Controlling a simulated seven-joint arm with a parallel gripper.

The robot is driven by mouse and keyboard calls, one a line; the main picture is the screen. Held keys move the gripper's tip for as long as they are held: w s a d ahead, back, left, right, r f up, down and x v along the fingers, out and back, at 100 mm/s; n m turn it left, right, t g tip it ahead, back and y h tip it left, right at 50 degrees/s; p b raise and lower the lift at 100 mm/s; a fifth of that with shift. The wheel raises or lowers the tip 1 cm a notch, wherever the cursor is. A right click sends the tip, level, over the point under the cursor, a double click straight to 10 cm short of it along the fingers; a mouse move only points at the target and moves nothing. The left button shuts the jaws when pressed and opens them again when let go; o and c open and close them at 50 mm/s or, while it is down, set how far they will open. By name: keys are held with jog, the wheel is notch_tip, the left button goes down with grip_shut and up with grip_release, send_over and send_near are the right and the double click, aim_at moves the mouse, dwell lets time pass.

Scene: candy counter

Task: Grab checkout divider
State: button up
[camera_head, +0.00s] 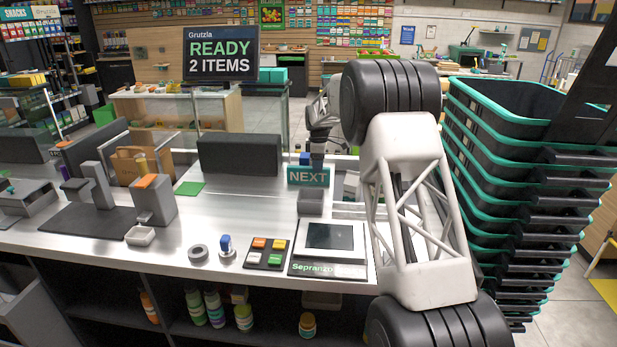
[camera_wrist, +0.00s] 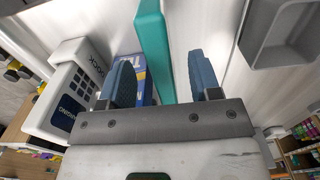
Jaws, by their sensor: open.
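The checkout divider is a teal bar marked "NEXT" (camera_head: 308,176), standing on the counter in the middle of the head view. In the wrist view the teal divider (camera_wrist: 154,45) runs up the picture between my two blue fingers. My gripper (camera_wrist: 163,76) is open, with a visible gap on both sides of the divider; I see no clear contact. The gap looks wider on the right.
A white keypad terminal (camera_wrist: 75,95) and a blue-and-yellow box (camera_wrist: 138,68) lie left of the divider in the wrist view; a grey tray (camera_wrist: 285,35) is at right. Stacked black baskets (camera_head: 500,190) stand right of the counter. A dark panel (camera_head: 240,154) stands left of the divider.

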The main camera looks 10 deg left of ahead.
aim_at(317, 174)
jog(key=shift+f, duration=0.15)
jog(key=shift+a+f, duration=0.15)
jog(key=shift+f, duration=1.1)
jog(key=shift+a+f, duration=0.1)
jog(key=shift+f, duration=1.15)
jog(key=c, duration=1)
jog(key=shift+r, duration=0.1)
jog(key=shift+c, duration=0.3)
notch_tip(317, 174, up, 18)
